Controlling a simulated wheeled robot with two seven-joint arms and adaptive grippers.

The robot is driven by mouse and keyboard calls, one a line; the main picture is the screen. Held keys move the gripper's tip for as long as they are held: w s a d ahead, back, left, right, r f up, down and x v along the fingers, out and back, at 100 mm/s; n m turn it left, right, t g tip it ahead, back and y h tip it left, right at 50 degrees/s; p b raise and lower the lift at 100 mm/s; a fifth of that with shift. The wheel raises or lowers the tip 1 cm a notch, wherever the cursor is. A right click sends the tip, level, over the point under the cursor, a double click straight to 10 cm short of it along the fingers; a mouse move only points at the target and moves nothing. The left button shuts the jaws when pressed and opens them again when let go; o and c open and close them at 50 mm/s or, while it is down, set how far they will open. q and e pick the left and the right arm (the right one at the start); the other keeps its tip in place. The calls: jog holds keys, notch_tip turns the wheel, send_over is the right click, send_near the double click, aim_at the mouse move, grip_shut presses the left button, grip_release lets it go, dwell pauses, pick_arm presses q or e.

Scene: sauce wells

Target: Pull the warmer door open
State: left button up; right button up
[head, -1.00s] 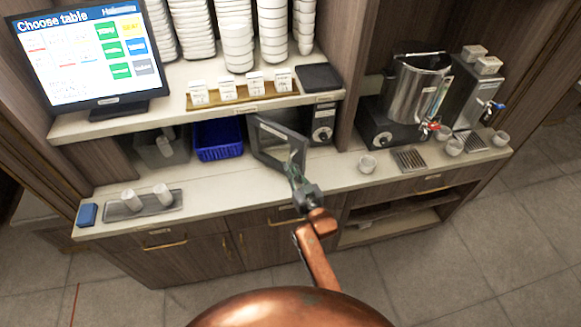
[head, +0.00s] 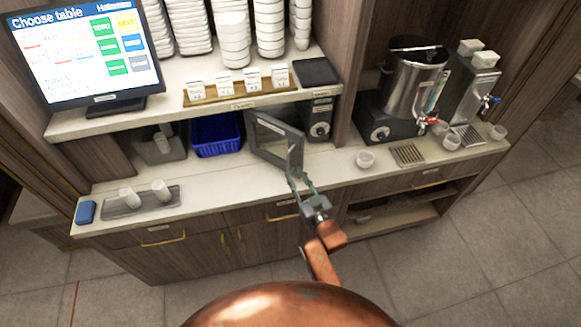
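The warmer (head: 319,120) is a dark box with a round dial, under the shelf at the middle of the counter. Its door (head: 273,140), a grey frame with a pane, stands swung out from the box, its free edge toward me. My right gripper (head: 298,181) is at the lower near corner of the door, its fingers spread apart. I cannot tell whether a finger still touches the door edge. My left gripper is not in view.
A blue basket (head: 217,137) sits left of the door. A tray (head: 141,201) with two white cups lies on the counter at left. A steel urn (head: 415,82) and small cups (head: 365,159) stand at right. The front counter strip between is clear.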

jog(key=shift+v, duration=2.6)
